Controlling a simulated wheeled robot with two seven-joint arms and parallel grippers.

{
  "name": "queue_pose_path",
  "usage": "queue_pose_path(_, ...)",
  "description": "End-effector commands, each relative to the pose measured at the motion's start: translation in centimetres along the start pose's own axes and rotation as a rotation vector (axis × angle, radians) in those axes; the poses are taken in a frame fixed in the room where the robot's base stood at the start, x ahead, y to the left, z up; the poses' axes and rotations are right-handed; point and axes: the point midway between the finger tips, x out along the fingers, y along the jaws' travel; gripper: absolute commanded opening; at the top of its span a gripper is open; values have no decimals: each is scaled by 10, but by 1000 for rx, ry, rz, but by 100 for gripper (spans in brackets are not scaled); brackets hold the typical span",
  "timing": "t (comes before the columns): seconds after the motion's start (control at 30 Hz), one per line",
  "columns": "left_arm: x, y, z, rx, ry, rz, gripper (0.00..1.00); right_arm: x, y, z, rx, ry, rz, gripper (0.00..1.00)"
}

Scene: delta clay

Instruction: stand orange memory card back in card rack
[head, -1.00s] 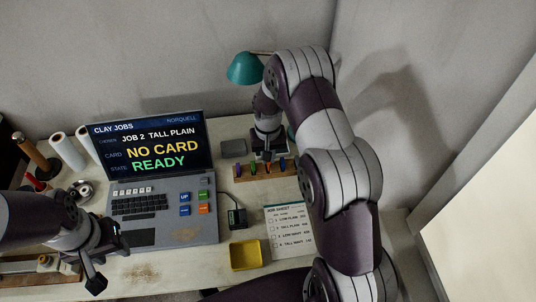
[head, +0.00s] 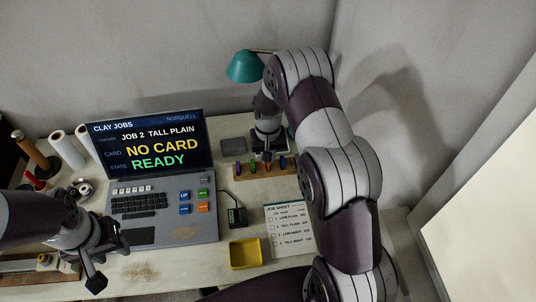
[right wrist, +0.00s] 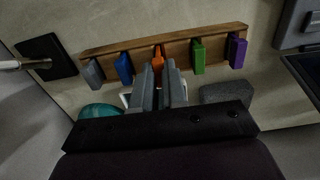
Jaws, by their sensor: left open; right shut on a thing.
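The card rack (head: 262,173) is a low wooden strip on the desk behind the job sheet. It also shows in the right wrist view (right wrist: 180,43), with grey, blue, orange, green and purple cards along it. The orange memory card (right wrist: 158,62) is at the middle place, between the blue card (right wrist: 124,68) and the green card (right wrist: 198,56). My right gripper (right wrist: 159,72) is shut on the orange card, at the rack. The card's lower end is hidden, so its seating is unclear. My left gripper (head: 109,261) is open and empty at the front left, near the laptop.
The laptop (head: 150,233) reads NO CARD, READY. A small black card reader (head: 237,216), a yellow tray (head: 245,254) and the job sheet (head: 288,228) lie in front of the rack. A grey block (head: 233,146) and a teal lamp (head: 244,67) stand behind.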

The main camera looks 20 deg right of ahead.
Motion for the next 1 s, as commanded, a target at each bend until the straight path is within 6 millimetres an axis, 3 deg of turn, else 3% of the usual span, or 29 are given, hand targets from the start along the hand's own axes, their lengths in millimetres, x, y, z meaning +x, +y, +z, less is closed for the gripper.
queue_pose_path(0.53, 5, 0, 1, 0, 0, 0, 43, 9, 0, 0, 0, 1, 0, 0)
queue_pose_path(0.57, 5, 0, 1, 0, 0, 0, 43, 9, 0, 0, 0, 1, 0, 22)
queue_pose_path(0.63, 5, 0, 1, 0, 0, 0, 43, 9, 0, 0, 0, 1, 0, 42)
queue_pose_path(0.83, 5, 0, 1, 0, 0, 0, 43, 9, 0, 0, 0, 1, 0, 42)
queue_pose_path(0.9, 5, 0, 1, 0, 0, 0, 43, 9, 0, 0, 0, 1, 0, 59)
queue_pose_path(1.0, 5, 0, 1, 0, 0, 0, 43, 9, 0, 0, 0, 1, 0, 59)
